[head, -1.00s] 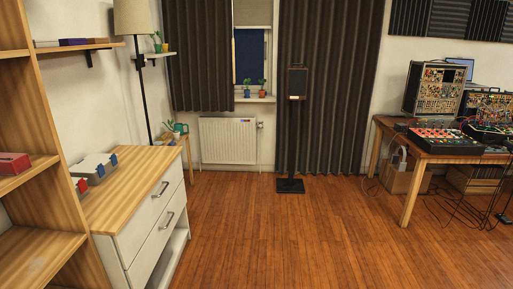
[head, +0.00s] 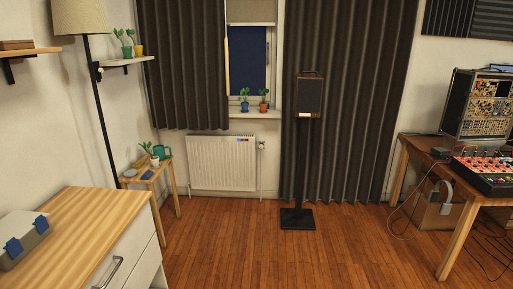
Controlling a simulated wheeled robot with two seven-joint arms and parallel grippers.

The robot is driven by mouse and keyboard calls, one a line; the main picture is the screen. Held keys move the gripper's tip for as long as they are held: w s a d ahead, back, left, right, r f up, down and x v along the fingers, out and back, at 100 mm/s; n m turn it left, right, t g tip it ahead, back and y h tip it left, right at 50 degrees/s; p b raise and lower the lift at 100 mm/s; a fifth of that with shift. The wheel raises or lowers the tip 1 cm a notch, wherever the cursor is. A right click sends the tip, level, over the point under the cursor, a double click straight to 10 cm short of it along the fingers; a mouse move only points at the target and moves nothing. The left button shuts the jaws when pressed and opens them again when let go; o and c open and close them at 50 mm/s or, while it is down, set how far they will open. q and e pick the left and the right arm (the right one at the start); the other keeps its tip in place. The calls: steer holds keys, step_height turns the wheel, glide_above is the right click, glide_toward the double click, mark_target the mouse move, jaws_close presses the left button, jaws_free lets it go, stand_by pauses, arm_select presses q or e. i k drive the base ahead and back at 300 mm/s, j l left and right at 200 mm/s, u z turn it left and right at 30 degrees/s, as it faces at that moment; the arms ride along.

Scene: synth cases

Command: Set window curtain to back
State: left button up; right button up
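The window (head: 248,60) is in the back wall, with dark blue glass and a pale blind (head: 251,11) across its top. A dark grey left curtain (head: 183,65) hangs on its left and ends above the radiator's lower edge. A longer dark grey right curtain (head: 350,110) hangs on its right and reaches nearly to the floor. A gap between the curtains leaves the window partly uncovered. Neither of my grippers is in view.
A speaker on a stand (head: 309,95) stands before the right curtain. A radiator (head: 222,163) is under the window; potted plants stand on the sill (head: 255,114). A drawer cabinet (head: 85,235) is at left, a desk (head: 455,170) at right.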

mark_target(219, 7)
steer(key=i, duration=1.85)
